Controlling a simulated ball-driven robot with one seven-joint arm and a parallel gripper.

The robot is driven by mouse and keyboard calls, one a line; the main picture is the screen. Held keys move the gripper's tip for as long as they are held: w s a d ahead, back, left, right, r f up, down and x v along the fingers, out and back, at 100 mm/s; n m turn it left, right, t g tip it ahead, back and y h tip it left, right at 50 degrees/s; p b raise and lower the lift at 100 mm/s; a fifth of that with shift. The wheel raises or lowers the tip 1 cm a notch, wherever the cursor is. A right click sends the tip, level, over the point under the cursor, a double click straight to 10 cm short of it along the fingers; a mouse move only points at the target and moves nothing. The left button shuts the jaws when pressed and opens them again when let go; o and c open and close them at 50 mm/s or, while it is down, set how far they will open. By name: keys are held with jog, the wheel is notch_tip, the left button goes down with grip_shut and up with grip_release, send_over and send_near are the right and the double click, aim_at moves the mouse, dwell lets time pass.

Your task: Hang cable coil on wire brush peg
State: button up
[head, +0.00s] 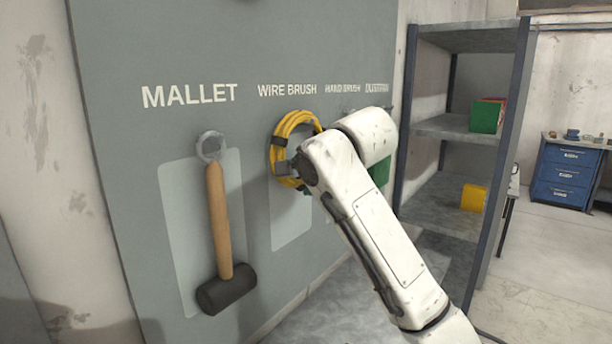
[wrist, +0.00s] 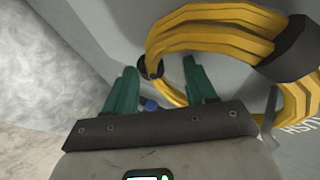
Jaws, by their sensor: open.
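The yellow cable coil (head: 293,118) is against the grey tool board, just under the WIRE BRUSH label (head: 287,90). Dark ties wrap it. In the wrist view the coil (wrist: 222,38) curves above and to the right of my gripper (wrist: 160,70). My gripper's green fingers are spread apart. A dark round piece (wrist: 150,67) shows between the fingertips, by the coil's edge; I cannot tell whether it is the peg's end or a tie. A small blue piece lies below it. In the head view my arm hides most of the gripper and the coil's lower right. I cannot see what bears the coil.
A mallet (head: 220,222) hangs on the board to the left. A metal shelf unit (head: 470,125) with a green box (head: 487,117) and a yellow box (head: 474,197) stands to the right. Green shows behind my arm by the HAND BRUSH label (head: 342,88). Open floor lies further right.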

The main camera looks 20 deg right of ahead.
jog(key=shift+f, duration=0.1)
jog(key=b+v, duration=0.2)
jog(key=v, duration=0.9)
jog(key=s+d+f+n+g, duration=0.15)
jog(key=s+f, duration=0.25)
jog(key=f, duration=0.7)
jog(key=s+f+n+g, duration=0.1)
jog(key=s+f+n, duration=0.25)
jog(key=f, duration=0.85)
jog(key=s+f+n+g, duration=0.15)
jog(key=s+f, duration=0.25)
jog(key=f, duration=0.7)
jog(key=s+d+f+n+g, duration=0.2)
jog(key=s+f, duration=0.5)
jog(key=s, duration=0.3)
jog(key=s+d+f+n+g+h, duration=0.1)
jog(key=s+d+f+n+g, duration=0.1)
jog(key=s+f, duration=0.5)
jog(key=s+d+f+n+g+h, duration=0.1)
jog(key=s+f, duration=0.5)
jog(key=s, duration=0.8)
jog(key=shift+d+f+n+g, duration=0.4)
jog(key=shift+d+n+g, duration=0.25)
jog(key=shift+d+g, duration=0.15)
